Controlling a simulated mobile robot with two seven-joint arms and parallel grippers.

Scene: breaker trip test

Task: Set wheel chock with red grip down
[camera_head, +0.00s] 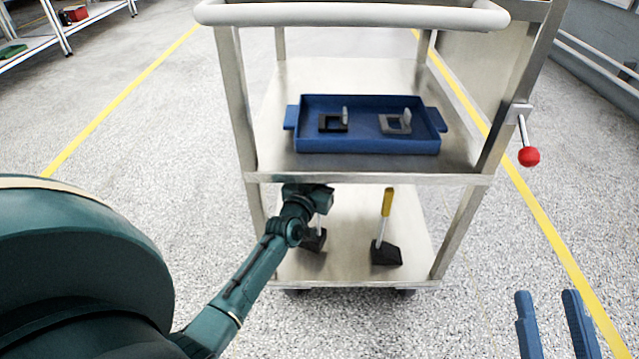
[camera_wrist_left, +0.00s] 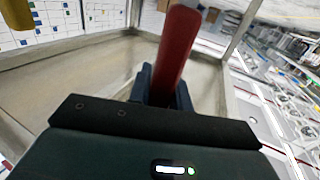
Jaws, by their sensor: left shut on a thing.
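The wheel chock with the red grip shows in the head view as a black wedge (camera_head: 315,241) at the lower shelf, with a pale rod rising from it. Its grip is hidden there by my left gripper (camera_head: 319,197). In the left wrist view, the red grip (camera_wrist_left: 178,45) stands between the blue fingers of my left gripper (camera_wrist_left: 164,84), which is shut on it. I cannot tell whether the wedge touches the shelf. My right gripper (camera_head: 550,312) is at the lower right, fingers apart and empty.
A second black chock (camera_head: 386,254) with a yellow grip stands right on the lower shelf (camera_head: 345,262). The upper shelf (camera_head: 360,78) overhangs it and carries a blue tray (camera_head: 370,146) with two small parts. A red-knobbed lever (camera_head: 529,156) is on the cart's right post.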

